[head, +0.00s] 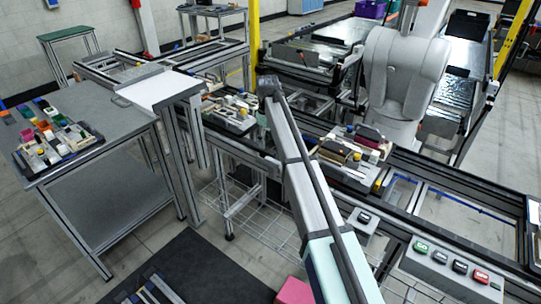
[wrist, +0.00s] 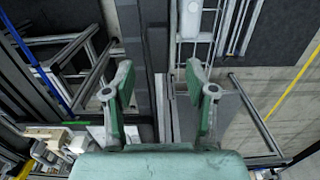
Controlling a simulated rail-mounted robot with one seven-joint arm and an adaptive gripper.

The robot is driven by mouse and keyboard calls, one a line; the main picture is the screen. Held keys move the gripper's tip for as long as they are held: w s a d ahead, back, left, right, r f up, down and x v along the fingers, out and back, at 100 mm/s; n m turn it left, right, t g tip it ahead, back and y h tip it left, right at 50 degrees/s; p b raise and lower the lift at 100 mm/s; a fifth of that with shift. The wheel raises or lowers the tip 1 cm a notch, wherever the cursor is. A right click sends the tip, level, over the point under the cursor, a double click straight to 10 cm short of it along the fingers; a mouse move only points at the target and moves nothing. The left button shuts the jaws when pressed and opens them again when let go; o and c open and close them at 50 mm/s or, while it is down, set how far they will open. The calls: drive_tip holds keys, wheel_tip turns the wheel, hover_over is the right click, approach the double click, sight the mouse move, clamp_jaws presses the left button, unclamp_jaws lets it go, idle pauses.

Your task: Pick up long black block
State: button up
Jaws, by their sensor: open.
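In the head view, a dark, long piece that looks like the long black block (head: 370,132) lies among other parts on the pallet fixture (head: 350,176) right of centre. It is small there, so I cannot be sure of its shape. My gripper (wrist: 159,72) shows in the wrist view with its two green fingers wide apart and nothing between them. Below the fingers are dark and grey frame bars and floor. I cannot make out the long black block in the wrist view. I cannot pick out my gripper's fingers in the head view.
A second fixture with mixed parts (head: 230,112) sits on the rail line, left of centre. A grey table (head: 110,160) at left bears a tray of coloured blocks (head: 60,150). A button panel (head: 450,266) is at lower right. Pale parts (wrist: 50,148) show at the wrist view's lower left.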

sight(268, 151)
drive_tip(key=shift+d+f+p, duration=0.1)
drive_tip(key=shift+f+p, duration=1)
drive_tip(key=shift+f, duration=1.65)
clamp_jaws()
